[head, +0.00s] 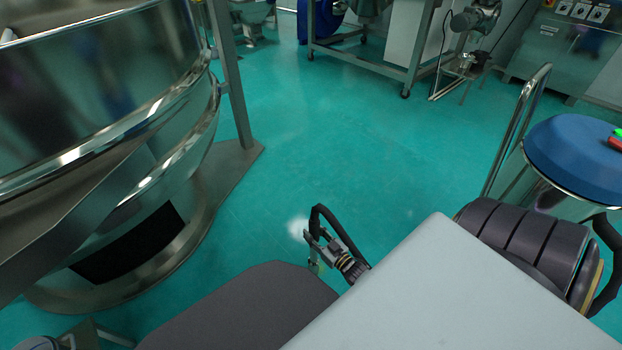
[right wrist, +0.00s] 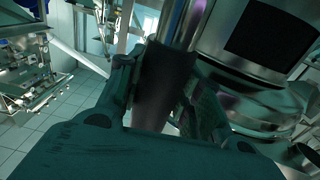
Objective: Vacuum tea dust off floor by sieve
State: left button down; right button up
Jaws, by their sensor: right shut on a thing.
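The steel sieve (head: 110,110) fills the left of the head view, its round drum above a ring base on the floor. My right gripper (head: 322,250) is low over the green floor (head: 340,150), right of the sieve base. In the right wrist view, its fingers (right wrist: 160,90) are closed around the dark grip (right wrist: 163,78) of a vacuum tube, whose steel part (right wrist: 186,22) runs on beyond. The nozzle's far end is hidden. The vacuum cleaner (head: 572,150), with a blue top, stands at the right. I cannot make out tea dust. My left gripper is out of view.
A steel leg (head: 232,80) with a foot plate stands beside the sieve. A wheeled steel frame (head: 365,60) and a grey machine (head: 570,50) stand at the back.

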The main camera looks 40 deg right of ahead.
jog(key=shift+d, duration=1.5)
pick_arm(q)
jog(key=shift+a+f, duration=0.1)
